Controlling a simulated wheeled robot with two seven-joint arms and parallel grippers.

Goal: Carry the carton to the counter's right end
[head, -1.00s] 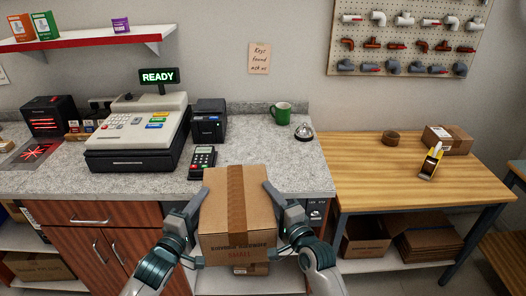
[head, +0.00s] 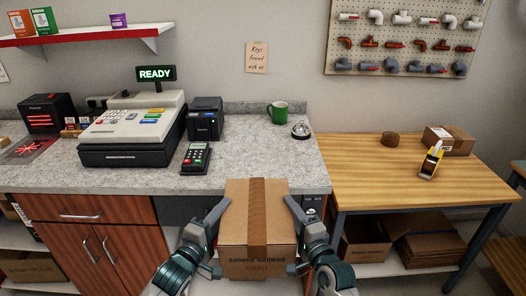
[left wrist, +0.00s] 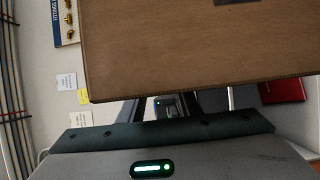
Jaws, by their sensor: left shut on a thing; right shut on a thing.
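The brown carton (head: 235,222), with a darker tape strip down its middle, is held between my two grippers in the head view. My left gripper (head: 215,215) presses on its left side and my right gripper (head: 297,212) on its right side. The carton is in front of the right part of the grey counter (head: 250,160), hiding part of its front edge. In the left wrist view the carton (left wrist: 200,45) fills the upper right.
A card terminal (head: 196,158), a cash register (head: 130,130), a green mug (head: 278,112) and a bell (head: 300,131) stand on the counter. Its right front top is clear.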

